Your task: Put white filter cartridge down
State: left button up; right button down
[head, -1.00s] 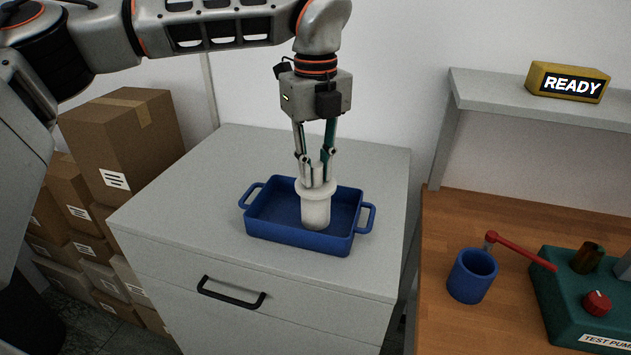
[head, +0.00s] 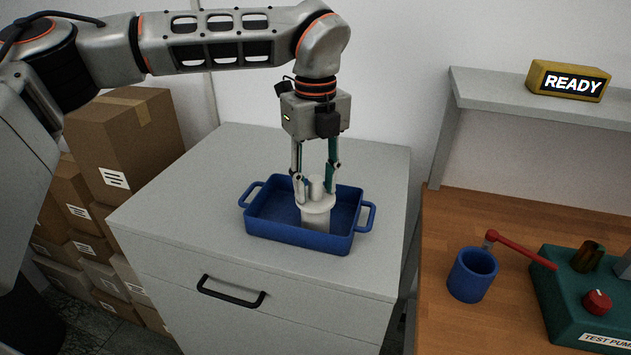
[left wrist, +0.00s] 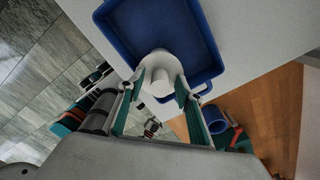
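The white filter cartridge (head: 316,218) stands upright in the blue tray (head: 283,230), near the tray's right side. It has a wide flange and a narrower knob on top. My left gripper (head: 315,188) points down over it, with one finger on each side of the knob. The fingers are open and look clear of the knob. In the left wrist view the cartridge (left wrist: 160,68) shows between the spread fingertips (left wrist: 160,90), and the tray (left wrist: 208,40) lies around it. The cartridge's base is partly hidden by the tray's front wall. My right gripper is not in view.
The tray sits on a grey drawer cabinet (head: 170,205) with free top around it. Cardboard boxes (head: 125,150) are stacked at left. On the wooden bench at right stand a blue cup (head: 471,276) and a green test pump (head: 560,305) with a red lever. A shelf holds a READY sign (head: 568,82).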

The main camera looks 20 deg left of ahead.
pick_arm(q)
notch_tip(320, 180, up, 12)
jog(key=shift+r, duration=0.15)
dwell(0.4)
